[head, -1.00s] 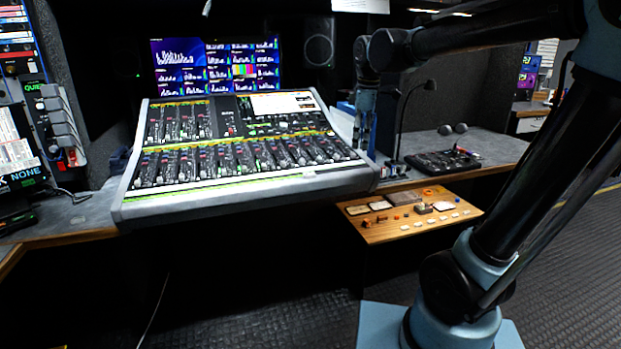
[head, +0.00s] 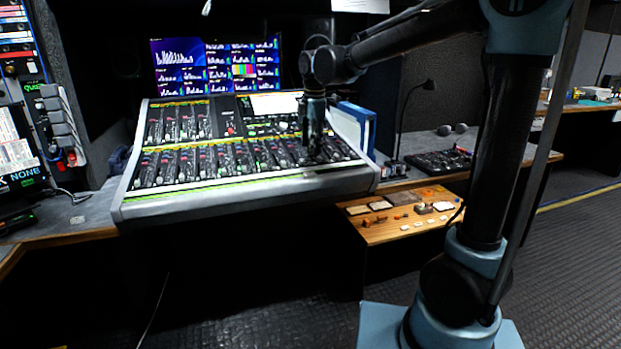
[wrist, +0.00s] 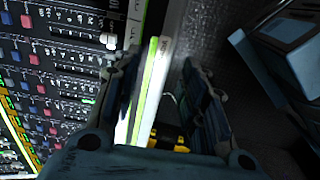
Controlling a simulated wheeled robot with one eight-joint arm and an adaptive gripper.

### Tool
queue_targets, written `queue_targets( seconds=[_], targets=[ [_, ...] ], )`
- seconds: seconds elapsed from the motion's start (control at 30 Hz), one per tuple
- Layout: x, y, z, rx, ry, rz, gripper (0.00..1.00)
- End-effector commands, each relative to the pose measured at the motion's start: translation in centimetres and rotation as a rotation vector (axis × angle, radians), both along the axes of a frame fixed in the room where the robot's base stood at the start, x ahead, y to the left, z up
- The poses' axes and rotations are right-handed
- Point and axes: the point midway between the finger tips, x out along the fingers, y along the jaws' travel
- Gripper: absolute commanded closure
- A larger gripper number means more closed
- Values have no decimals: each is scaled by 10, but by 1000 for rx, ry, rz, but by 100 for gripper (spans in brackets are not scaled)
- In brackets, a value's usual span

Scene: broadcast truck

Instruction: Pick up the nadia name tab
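Small pale pieces (head: 443,206) lie on the wooden pull-out shelf (head: 378,238), too small to read. My gripper (head: 316,152) hangs, pointing down, over the right part of the mixing console (head: 150,205). In the wrist view my gripper (wrist: 160,80) has its two fingers apart, with nothing held between them. The strip shows through the gap.
Rows of faders and knobs (wrist: 45,85) cover the console under and beside my gripper. A blue-and-white binder (head: 356,125) stands at its right. A gooseneck lamp (head: 405,115) and a small black panel (head: 440,160) are further right. A yellow-and-black item (wrist: 168,141) shows below the fingers.

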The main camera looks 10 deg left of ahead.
Motion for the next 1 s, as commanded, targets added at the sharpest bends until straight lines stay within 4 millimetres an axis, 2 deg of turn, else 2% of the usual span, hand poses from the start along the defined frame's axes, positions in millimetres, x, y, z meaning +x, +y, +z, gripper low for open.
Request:
queue_targets(
  seconds=[0.1,0.23,0.53,0.8,1.0],
  targets=[
    [3,2,-20,0,0,0,61],
    [5,3,-38,0,0,-1,61],
    [6,4,-56,0,0,-1,61],
    [5,6,-91,0,0,-1,61],
    [7,7,-102,0,0,-1,61]
  ],
)
